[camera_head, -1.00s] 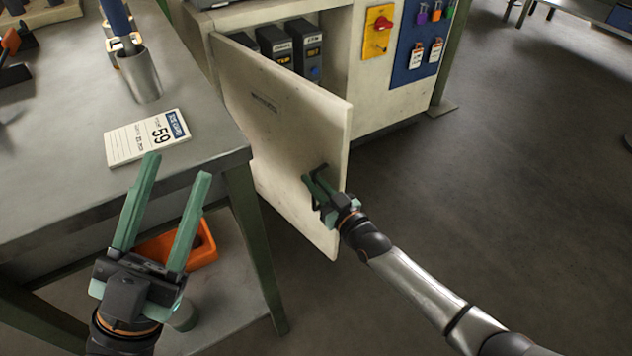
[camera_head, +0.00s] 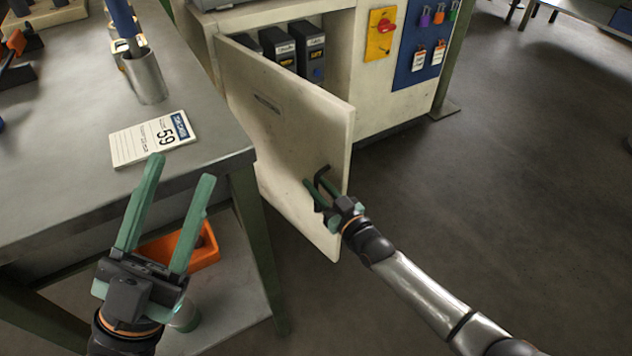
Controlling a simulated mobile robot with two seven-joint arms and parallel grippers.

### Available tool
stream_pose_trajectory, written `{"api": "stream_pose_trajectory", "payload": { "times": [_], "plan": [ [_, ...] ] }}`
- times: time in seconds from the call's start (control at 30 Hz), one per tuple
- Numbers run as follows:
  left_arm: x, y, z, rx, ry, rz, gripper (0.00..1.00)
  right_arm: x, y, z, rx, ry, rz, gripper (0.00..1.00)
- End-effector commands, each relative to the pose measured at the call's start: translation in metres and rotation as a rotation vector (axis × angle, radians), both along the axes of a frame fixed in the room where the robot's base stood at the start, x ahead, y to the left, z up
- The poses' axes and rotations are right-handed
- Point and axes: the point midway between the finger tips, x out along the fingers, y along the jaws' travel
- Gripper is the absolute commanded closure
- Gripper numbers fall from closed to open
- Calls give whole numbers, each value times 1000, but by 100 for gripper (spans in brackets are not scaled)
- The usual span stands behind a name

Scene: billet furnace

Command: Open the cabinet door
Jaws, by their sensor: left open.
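The cabinet door (camera_head: 285,130) is a pale panel. It stands swung well out from the cabinet (camera_head: 385,100), and the inside shows behind it. A dark handle (camera_head: 320,172) sits near the door's free edge. My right gripper (camera_head: 317,182) is at this handle, its green fingers apart on either side of it; whether they touch it is hard to tell. My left gripper (camera_head: 182,168) is open and empty, in front of the workbench edge and away from the door.
The grey workbench (camera_head: 60,190) at left holds a metal cup (camera_head: 147,82) and a card marked 59 (camera_head: 150,140). An orange bin (camera_head: 203,248) sits on its lower shelf. Dark boxed units (camera_head: 310,50) stand inside the cabinet. Floor (camera_head: 480,200) to the right is clear.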

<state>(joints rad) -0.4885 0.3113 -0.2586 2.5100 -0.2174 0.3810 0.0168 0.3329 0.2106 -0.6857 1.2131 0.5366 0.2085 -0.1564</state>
Motion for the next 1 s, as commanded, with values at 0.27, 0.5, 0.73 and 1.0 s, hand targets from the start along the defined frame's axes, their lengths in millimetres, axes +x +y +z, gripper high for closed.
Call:
{"api": "stream_pose_trajectory", "payload": {
  "times": [0.27,0.5,0.73,1.0],
  "plan": [
    [-1,4,33,-25,-8,-8,50,-47,-27,4,-3,4,-1,73],
    [-2,7,51,-39,-12,-10,50,-88,-49,3,-1,2,0,73],
    [-3,6,56,-28,-25,-5,50,-104,-58,1,0,0,-1,73],
    [-3,7,55,-28,-27,-3,50,-104,-59,1,0,-1,0,73]
  ]
}}
